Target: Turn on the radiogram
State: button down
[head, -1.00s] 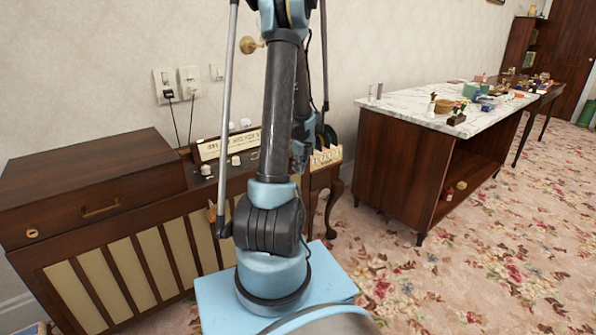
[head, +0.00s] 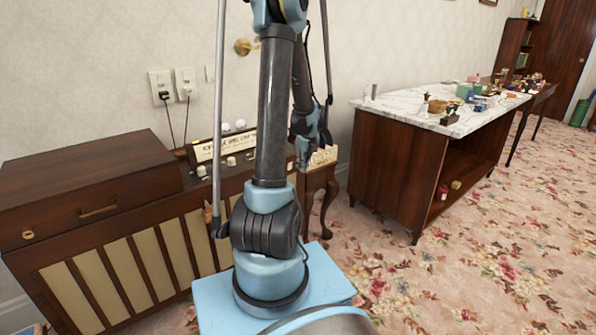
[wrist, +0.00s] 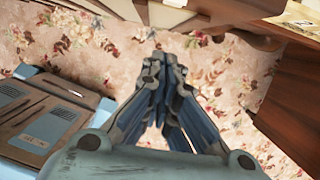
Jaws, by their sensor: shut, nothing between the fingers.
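The radiogram (head: 85,190) is a long dark wooden cabinet with cream slatted front panels, against the wall at the left in the head view. Its lit dial panel (head: 222,146) and pale knobs (head: 201,171) show at its right end, partly hidden by my arm. My gripper (wrist: 165,58) is shut and empty in the wrist view, pointing out over the floral carpet. In the head view my arm hides most of the gripper region, near the radiogram's right end. No contact with the radiogram is visible.
A small curved-leg table (head: 318,188) stands right of the radiogram. A marble-topped counter (head: 405,113) with several small items stands further right. Wall sockets (head: 160,88) with cords are above the radiogram. Floral carpet (head: 480,250) is free at the right.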

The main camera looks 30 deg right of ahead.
jog(key=v, duration=0.6)
jog(key=shift+s+r, duration=0.2)
jog(key=shift+s, duration=0.2)
jog(key=s+a+r+n, duration=0.3)
jog(key=s+a+n, duration=0.2)
jog(key=a+n, duration=0.45)
jog(key=s+a+r+n, duration=0.3)
jog(key=s+a+n, duration=0.3)
jog(key=a, duration=0.6)
jog(key=s+a+f+n, duration=0.5)
jog(key=s+a+n, duration=0.5)
jog(key=n, duration=0.8)
jog(key=s, duration=0.3)
jog(key=shift+s+f+g+h, duration=0.15)
jog(key=shift+f+g+h, duration=0.15)
jog(key=shift+g, duration=0.1)
